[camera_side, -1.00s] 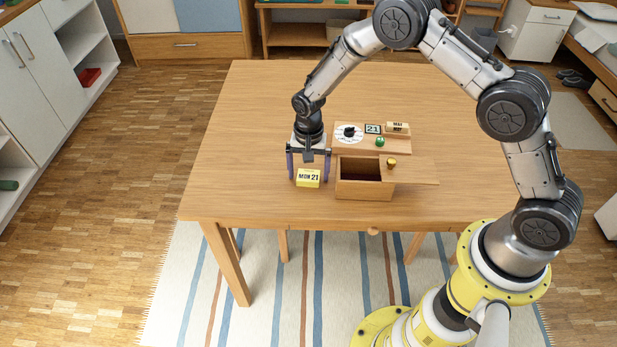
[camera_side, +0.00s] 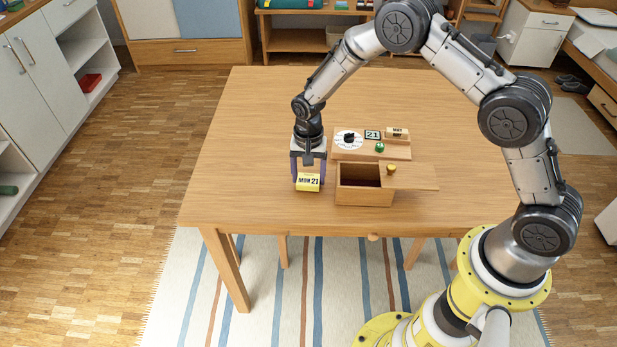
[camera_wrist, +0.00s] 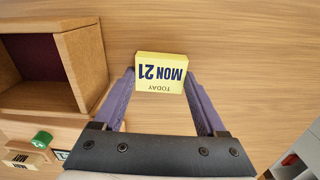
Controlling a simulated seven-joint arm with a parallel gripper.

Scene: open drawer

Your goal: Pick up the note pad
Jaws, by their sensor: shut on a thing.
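The note pad (camera_side: 308,182) is a small yellow block with a pale face reading "MON 21". It is at the table's front part, left of the wooden box. My gripper (camera_side: 309,179) points down over it, with a purple finger on each side. In the wrist view the note pad (camera_wrist: 161,73) sits between the two fingertips (camera_wrist: 160,80), and its "TODAY MON 21" face is upside down. The gripper is shut on the note pad. I cannot tell whether the pad is clear of the table top.
A wooden box with an open compartment (camera_side: 364,198) stands close to the right of the pad. Behind it is a raised board (camera_side: 342,154) with a dial, a "21" tile (camera_side: 372,134), a green knob (camera_side: 379,147) and a small wooden block (camera_side: 397,133). The table's left side is clear.

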